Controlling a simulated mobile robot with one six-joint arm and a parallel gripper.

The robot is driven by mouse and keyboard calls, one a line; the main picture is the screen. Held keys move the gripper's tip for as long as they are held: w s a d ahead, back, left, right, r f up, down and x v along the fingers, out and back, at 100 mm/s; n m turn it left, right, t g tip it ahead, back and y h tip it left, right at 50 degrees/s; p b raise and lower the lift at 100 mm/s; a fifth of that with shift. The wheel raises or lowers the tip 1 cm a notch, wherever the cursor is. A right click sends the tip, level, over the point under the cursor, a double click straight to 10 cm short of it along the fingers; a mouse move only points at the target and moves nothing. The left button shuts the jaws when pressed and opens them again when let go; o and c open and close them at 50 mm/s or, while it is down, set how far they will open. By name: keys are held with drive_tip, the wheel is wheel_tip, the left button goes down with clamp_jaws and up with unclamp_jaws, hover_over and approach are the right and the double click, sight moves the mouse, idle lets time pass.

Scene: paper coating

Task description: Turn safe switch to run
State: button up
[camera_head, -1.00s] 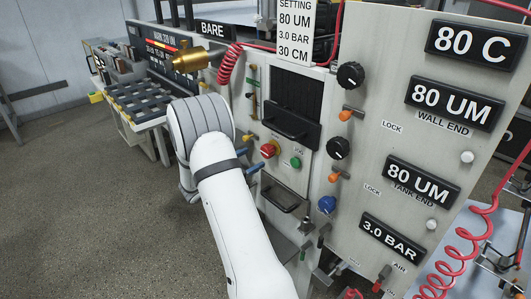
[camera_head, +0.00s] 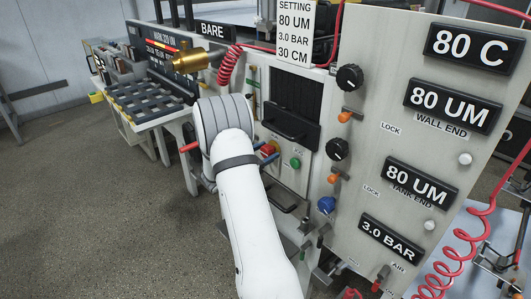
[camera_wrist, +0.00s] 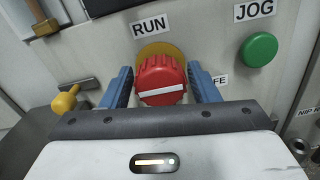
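The safe switch is a red ribbed knob (camera_wrist: 161,80) on a yellow round plate (camera_wrist: 152,49), below the RUN label (camera_wrist: 150,26) in the wrist view. A white line crosses its face nearly level, its right end slightly higher. Another label (camera_wrist: 219,82), partly hidden, shows "FE" at the knob's right. My gripper (camera_wrist: 160,70) has one blue finger on each side of the knob, with narrow gaps at most; firm contact cannot be seen. In the head view the red knob (camera_head: 267,148) is partly covered by my gripper (camera_head: 268,154).
A green JOG button (camera_wrist: 258,50) is right of the knob. A yellow-orange lever (camera_wrist: 66,101) is close to the left finger. In the head view, black knobs (camera_head: 349,77), orange levers (camera_head: 333,178) and a blue knob (camera_head: 326,205) are to the right.

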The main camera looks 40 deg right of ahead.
drive_tip(key=c, duration=0.7)
